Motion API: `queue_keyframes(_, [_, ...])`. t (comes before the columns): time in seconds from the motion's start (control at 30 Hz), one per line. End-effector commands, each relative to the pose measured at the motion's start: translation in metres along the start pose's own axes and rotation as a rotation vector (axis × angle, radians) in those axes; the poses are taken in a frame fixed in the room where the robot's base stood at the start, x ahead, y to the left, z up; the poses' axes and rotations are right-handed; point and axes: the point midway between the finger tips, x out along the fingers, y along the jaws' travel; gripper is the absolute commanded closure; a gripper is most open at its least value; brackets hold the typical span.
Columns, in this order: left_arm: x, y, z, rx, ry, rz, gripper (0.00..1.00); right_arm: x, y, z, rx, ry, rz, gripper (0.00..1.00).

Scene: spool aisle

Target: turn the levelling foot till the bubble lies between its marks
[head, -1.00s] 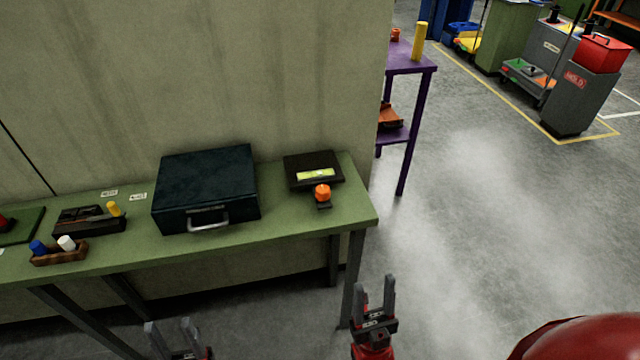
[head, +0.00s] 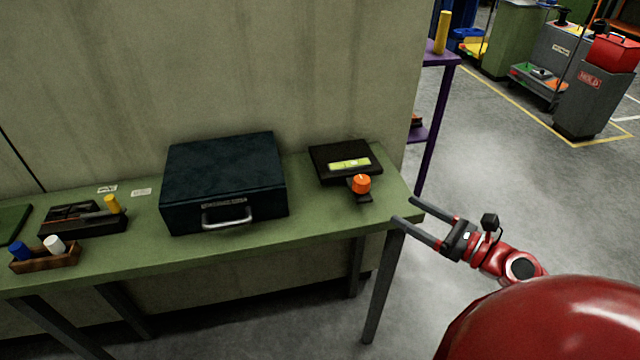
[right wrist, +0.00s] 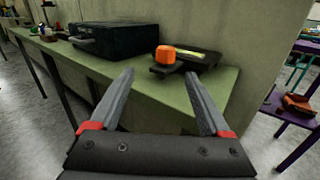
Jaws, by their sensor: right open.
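The levelling foot has an orange knob (head: 361,184) at the front of a black level block (head: 330,171) near the right end of the green table. The pale yellow-green bubble vial (head: 349,164) lies on the block's top; the bubble and its marks are too small to read. In the right wrist view the orange knob (right wrist: 166,54) shows ahead, beyond the fingertips. My right gripper (head: 405,210) is open and empty at the table's right end, right of and nearer than the knob, apart from it. My left gripper is out of view.
A dark case (head: 223,184) with a handle stands left of the block on the green table (head: 150,262). Further left are a tool tray (head: 83,222) and a wooden holder (head: 46,257). A purple shelf (head: 431,130) stands behind the table's right end.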

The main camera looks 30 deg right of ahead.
Motion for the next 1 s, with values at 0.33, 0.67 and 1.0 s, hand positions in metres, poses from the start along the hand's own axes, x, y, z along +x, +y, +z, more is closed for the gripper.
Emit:
queue_keyframes(0.33, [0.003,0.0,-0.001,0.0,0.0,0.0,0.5,0.035,-0.009,-0.002,-0.046,0.023,-0.028,0.19])
queue_keyframes(0.67, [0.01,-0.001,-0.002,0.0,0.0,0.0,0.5,0.113,-0.011,-0.003,-0.044,0.021,-0.03,0.19])
queue_keyframes(1.0, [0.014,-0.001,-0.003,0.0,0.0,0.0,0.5,0.162,-0.015,-0.004,-0.043,0.019,-0.034,0.19])
